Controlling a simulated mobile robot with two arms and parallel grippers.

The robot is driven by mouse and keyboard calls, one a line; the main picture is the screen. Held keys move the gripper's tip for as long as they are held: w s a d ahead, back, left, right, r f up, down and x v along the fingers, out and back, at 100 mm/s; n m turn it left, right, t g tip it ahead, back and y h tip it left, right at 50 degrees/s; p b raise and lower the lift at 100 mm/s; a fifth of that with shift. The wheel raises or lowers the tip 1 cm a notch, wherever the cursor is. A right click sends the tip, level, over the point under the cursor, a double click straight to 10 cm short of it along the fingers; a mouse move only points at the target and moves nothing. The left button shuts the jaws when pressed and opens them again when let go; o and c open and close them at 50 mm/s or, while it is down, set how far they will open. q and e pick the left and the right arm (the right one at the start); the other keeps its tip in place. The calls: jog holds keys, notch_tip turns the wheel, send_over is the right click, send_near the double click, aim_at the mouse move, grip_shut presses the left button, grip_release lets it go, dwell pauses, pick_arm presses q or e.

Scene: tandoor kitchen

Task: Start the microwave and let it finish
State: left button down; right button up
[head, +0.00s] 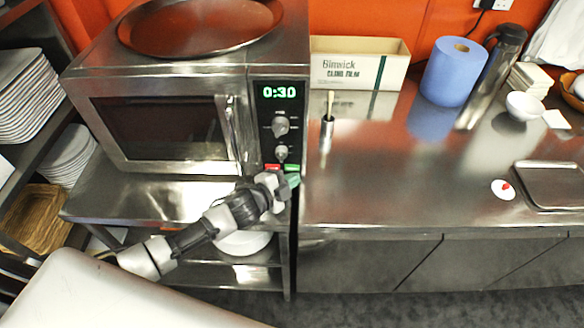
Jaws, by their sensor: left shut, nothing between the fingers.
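The steel microwave (225,75) stands on a steel shelf unit at the left, with its door shut. Its display (279,92) reads 0:30 in green digits. Below are two knobs (280,126), then a red button (271,167) and a green button (292,168) at the panel's bottom. My left gripper (288,180) is shut and empty, with its tips at or just below the green button. I cannot tell whether they touch it. The inside of the microwave is dark behind the door window. My right gripper is not in view.
A round steel tray (200,25) lies on the microwave. The steel counter (400,190) at the right holds a cling film box (358,63), blue paper roll (454,72), flask and white bowl (523,106).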

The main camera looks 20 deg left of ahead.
pick_arm(q)
jog(key=shift+w, duration=0.1)
jog(key=shift+w+a, duration=0.1)
jog(key=shift+w, duration=0.2)
